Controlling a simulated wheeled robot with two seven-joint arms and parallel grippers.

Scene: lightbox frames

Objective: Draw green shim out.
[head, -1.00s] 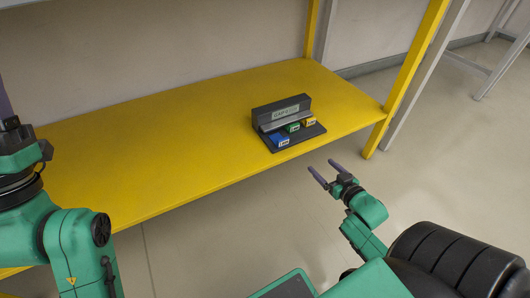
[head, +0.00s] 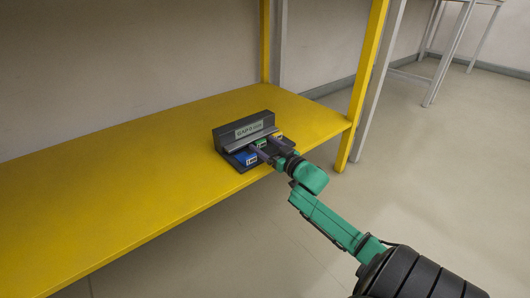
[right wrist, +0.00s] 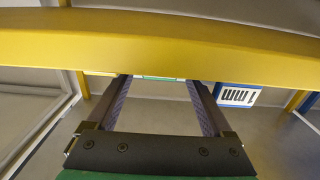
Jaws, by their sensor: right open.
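A dark grey gauge holder (head: 228,137) with a pale label stands near the right end of the yellow shelf, by its front edge. In it a blue shim (head: 246,158), the green shim (head: 260,143) and a yellow shim (head: 277,135) sit side by side, green in the middle. My right gripper (head: 265,147) is open at the holder's front, its fingers reaching towards the green shim. In the right wrist view a thin green strip (right wrist: 160,78) shows between the open fingertips, and the blue shim (right wrist: 237,95) is outside them. Contact cannot be told. My left gripper is out of view.
The yellow shelf (head: 120,180) is bare to the left of the holder. A yellow post (head: 364,80) rises at the shelf's right end. Open floor lies in front and to the right.

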